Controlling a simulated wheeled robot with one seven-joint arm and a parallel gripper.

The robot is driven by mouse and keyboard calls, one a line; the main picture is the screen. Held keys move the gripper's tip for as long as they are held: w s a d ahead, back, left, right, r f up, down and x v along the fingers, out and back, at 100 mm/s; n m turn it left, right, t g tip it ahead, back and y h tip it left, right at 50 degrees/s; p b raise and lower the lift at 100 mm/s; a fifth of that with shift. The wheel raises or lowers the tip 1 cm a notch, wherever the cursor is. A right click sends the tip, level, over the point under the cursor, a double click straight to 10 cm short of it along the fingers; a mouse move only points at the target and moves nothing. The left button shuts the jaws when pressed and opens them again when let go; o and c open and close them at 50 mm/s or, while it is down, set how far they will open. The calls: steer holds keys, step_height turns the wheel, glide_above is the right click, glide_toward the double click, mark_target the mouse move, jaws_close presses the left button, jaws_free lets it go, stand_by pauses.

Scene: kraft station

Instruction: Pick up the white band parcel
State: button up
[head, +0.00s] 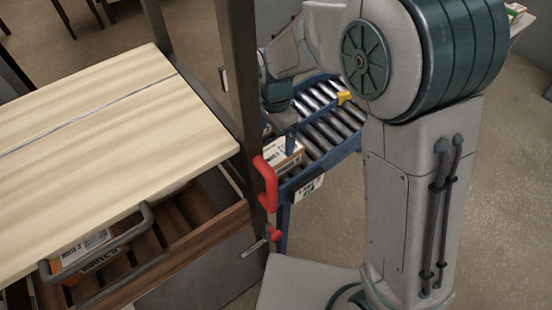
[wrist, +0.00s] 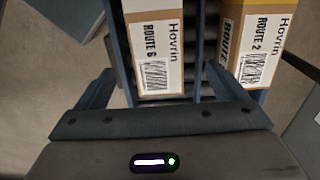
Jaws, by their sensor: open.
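A cardboard parcel with a broad white face, printed "Hovrin ROUTE 6" with a barcode (wrist: 160,52), lies between my fingers in the wrist view. It looks like the white band parcel. In the head view a pale-topped parcel (head: 276,163) lies at the near left end of the roller conveyor, under my gripper (head: 290,143); it is probably the same one. My gripper is open, pointing down, with its fingers to either side of the parcel in the wrist view. Whether they touch it I cannot tell.
A yellow-banded "ROUTE 2" parcel (wrist: 252,45) lies close to the right in the wrist view. The blue-framed conveyor (head: 335,122) has bare rollers behind. A wooden bench (head: 100,150) with an open drawer holding parcels (head: 92,258), and a post with a red handle (head: 266,183), stand left.

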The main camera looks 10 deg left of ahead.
mark_target(276, 152)
steer(key=shift+s+f+p, duration=0.15)
steer(key=shift+f+p, duration=0.4)
steer(key=shift+f, duration=3.35)
steer(key=c, duration=1.3)
